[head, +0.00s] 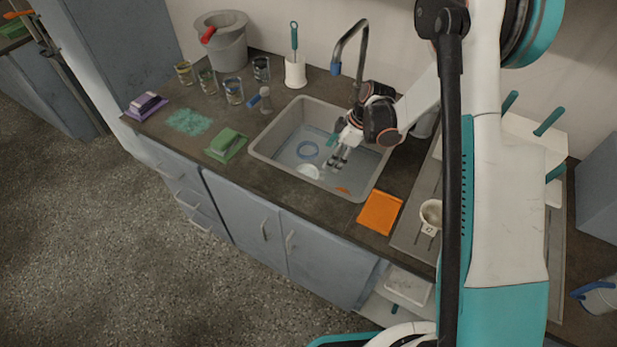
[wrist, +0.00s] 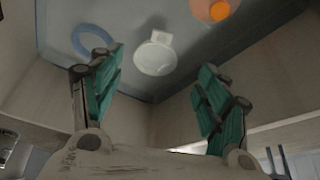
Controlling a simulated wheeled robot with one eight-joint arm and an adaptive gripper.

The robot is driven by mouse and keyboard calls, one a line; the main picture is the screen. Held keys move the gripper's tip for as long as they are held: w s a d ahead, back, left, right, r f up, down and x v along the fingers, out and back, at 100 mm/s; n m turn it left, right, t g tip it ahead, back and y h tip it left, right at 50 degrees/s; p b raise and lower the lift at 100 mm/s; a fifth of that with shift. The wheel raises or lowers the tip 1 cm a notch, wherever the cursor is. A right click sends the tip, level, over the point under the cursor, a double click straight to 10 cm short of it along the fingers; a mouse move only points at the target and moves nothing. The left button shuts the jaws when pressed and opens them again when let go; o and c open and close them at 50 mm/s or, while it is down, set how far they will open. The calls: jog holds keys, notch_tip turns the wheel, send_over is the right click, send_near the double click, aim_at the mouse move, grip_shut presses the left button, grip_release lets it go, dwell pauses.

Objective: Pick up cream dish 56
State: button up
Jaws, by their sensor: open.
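A small pale cream dish (head: 308,171) with a square tab lies on the sink floor. It also shows in the wrist view (wrist: 153,60), ahead of the fingers and between them. My gripper (head: 338,160) reaches down into the sink, to the right of this dish in the head view. Its teal-padded fingers (wrist: 162,75) are spread apart with nothing between them. A cream cup-like dish (head: 431,212) with a marked tab stands on the drainboard at the right. I cannot read the number 56 on either dish.
The sink (head: 262,153) walls surround the gripper. A blue ring (head: 307,149) and an orange item (head: 343,190) also lie in the sink. The faucet (head: 347,45) rises behind. An orange cloth (head: 380,212) and green sponge (head: 227,143) lie on the counter.

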jog(key=b, duration=0.2)
send_over(321, 175)
jog(key=d, duration=0.1)
jog(key=f, duration=0.5)
jog(key=shift+s+d+f, duration=0.1)
jog(key=shift+d+f, duration=0.1)
jog(key=shift+f, duration=0.1)
jog(key=f, duration=0.1)
jog(key=f+b, duration=0.1)
jog(key=f, duration=0.1)
jog(key=f+b, duration=0.1)
jog(key=shift+a+f, duration=0.25)
jog(key=shift+a, duration=0.1)
jog(key=shift+a+f+b, duration=0.25)
jog(key=shift+f+b, duration=0.05)
jog(key=shift+f, duration=0.1)
jog(key=shift+r, duration=0.1)
jog(key=shift+c, duration=0.3)
grip_shut()
